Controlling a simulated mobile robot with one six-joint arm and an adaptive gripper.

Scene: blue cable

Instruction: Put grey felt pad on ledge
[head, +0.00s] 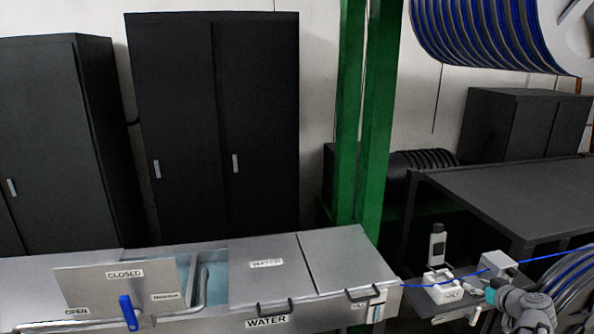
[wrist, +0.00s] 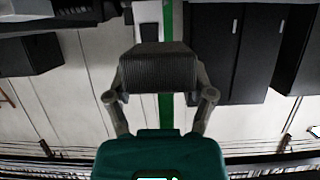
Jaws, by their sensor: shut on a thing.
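My gripper (wrist: 160,88) is shut on a dark grey, finely ribbed block, which I take to be the grey felt pad (wrist: 158,68). The block spans the space between the two fingers in the wrist view. In the head view the teal and grey end of my arm is at the lower right, beside small white parts; the pad cannot be made out there. A small grey shelf (head: 470,308), possibly the ledge, stands there under the white parts. I cannot tell whether the pad touches anything.
A white holder (head: 443,292), an upright grey device (head: 437,246) and a white box (head: 498,263) crowd the shelf. A blue cable (head: 540,259) runs across it. A metal water tank (head: 270,275) stands left, a green post (head: 375,120) behind, a dark table (head: 510,195) right.

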